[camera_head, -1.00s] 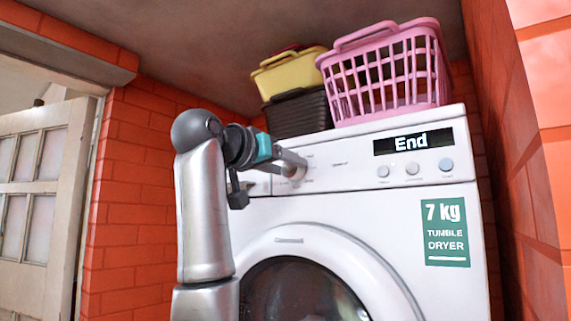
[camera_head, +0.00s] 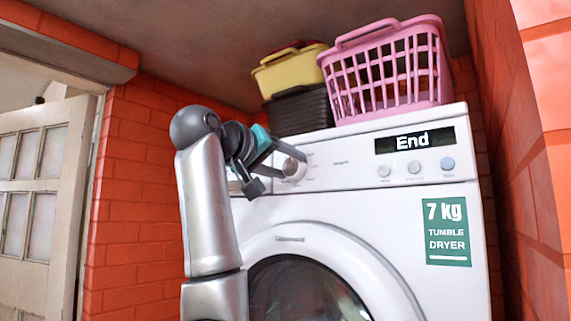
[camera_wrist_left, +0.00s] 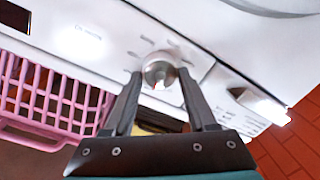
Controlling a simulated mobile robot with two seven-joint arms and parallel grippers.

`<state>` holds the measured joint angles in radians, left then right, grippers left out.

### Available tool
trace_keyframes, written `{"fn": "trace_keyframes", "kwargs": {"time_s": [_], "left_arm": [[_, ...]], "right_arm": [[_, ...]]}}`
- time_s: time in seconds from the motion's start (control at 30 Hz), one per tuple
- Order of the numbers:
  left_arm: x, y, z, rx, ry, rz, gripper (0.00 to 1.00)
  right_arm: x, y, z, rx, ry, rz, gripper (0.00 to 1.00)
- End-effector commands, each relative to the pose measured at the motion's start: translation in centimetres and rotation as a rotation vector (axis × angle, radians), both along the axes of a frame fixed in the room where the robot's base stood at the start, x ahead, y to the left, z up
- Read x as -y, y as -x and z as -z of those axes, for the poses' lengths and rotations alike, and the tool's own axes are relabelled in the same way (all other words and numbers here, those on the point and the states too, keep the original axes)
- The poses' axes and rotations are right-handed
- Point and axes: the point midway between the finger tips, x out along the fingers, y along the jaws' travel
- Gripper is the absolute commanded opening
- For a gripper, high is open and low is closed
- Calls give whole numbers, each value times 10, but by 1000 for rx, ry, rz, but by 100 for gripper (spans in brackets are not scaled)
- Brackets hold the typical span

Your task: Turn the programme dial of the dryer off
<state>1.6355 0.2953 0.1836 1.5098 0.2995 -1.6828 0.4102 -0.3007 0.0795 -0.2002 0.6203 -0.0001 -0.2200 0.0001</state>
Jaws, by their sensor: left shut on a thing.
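The white tumble dryer (camera_head: 330,215) stands against the brick wall, and its display (camera_head: 414,140) reads "End". The programme dial (camera_head: 293,168) is a round silver knob on the left of the control panel. It also shows in the left wrist view (camera_wrist_left: 158,70), with a small red mark near its lower edge. My left gripper (camera_head: 287,163) reaches the dial from the left and is shut on it. In the left wrist view the two dark fingers (camera_wrist_left: 160,82) sit on either side of the knob. My right gripper is not in view.
A pink basket (camera_head: 388,70), a yellow basket (camera_head: 288,72) and a dark basket (camera_head: 299,112) stand on top of the dryer. Several round buttons (camera_head: 415,168) sit below the display. A brick wall (camera_head: 520,150) is close on the right; a paned door (camera_head: 35,190) is on the left.

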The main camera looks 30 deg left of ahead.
Motion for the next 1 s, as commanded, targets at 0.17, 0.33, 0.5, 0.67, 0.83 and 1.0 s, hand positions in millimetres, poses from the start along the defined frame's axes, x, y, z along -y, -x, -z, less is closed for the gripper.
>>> {"fn": "trace_keyframes", "kwargs": {"time_s": [0.17, 0.33, 0.5, 0.67, 0.83, 1.0], "left_arm": [[-1, 0, -1, 2, 4, -2, 2], [-1, 0, -1, 2, 3, -2, 69], [0, 0, 0, 2, 2, -1, 87], [0, 0, 0, 1, 1, -1, 87], [-1, 6, 0, 2, 0, -1, 87], [-2, 33, -1, 6, -1, -3, 87]], "right_arm": [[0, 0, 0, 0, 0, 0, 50], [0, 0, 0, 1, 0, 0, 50], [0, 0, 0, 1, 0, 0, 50], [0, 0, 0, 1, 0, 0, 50], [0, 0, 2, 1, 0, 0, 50], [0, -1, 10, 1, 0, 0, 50]]}}
